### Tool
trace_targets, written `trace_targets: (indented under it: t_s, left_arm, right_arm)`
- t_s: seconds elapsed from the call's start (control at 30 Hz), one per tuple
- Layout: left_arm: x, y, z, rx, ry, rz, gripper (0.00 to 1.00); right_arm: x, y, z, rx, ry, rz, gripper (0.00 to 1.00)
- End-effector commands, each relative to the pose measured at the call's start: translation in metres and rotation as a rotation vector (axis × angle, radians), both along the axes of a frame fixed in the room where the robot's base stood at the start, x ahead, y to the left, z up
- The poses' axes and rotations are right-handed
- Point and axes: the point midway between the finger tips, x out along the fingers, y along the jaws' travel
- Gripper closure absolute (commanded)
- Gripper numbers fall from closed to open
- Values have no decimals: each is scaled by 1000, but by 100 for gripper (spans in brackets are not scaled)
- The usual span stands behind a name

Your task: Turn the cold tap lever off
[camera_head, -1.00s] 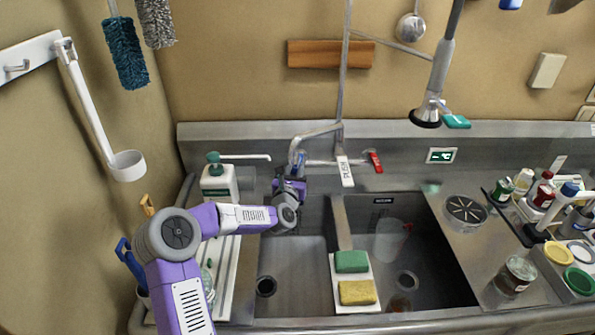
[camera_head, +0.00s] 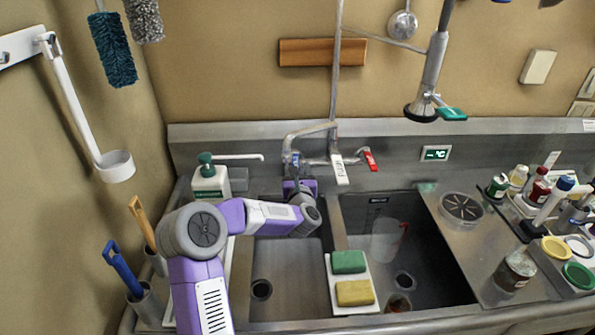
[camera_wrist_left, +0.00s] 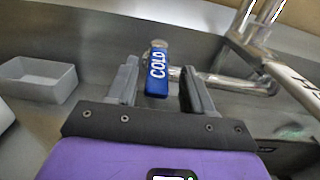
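The cold tap lever (camera_wrist_left: 157,72) is blue with white COLD lettering. In the left wrist view it points toward me from the tap body, between my two open fingers, with a gap on each side. My left gripper (camera_wrist_left: 157,90) is open and not shut on it. In the head view the left gripper (camera_head: 298,178) is at the wall tap (camera_head: 316,160), over the back of the left basin. It largely hides the blue lever (camera_head: 295,158) there. The red lever (camera_head: 369,159) is at the tap's right end. My right gripper is not in view.
A soap bottle (camera_head: 210,180) with a long spout stands left of the gripper. A white label plate (camera_head: 339,170) hangs at the tap's middle. A tray (camera_head: 341,307) with two sponges sits on the basin divider. A grey box (camera_wrist_left: 38,80) is left in the wrist view.

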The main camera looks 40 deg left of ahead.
Motion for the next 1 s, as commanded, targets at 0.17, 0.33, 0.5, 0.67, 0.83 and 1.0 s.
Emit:
trace_targets:
  t_s: [0.17,0.33,0.5,0.67,0.83,1.0]
  left_arm:
    - [0,0,-1,0,1,0,49]
    - [-5,-4,-1,-1,2,-2,49]
    - [-22,-19,0,2,3,-1,49]
    - [-40,-36,0,1,2,-2,49]
    - [-53,-47,-1,0,1,0,49]
    - [-57,-50,-1,-1,1,0,49]
  right_arm:
    - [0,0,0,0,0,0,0]
    - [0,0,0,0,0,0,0]
    - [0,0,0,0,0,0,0]
    - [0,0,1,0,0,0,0]
    - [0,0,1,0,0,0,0]
    - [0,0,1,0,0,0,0]
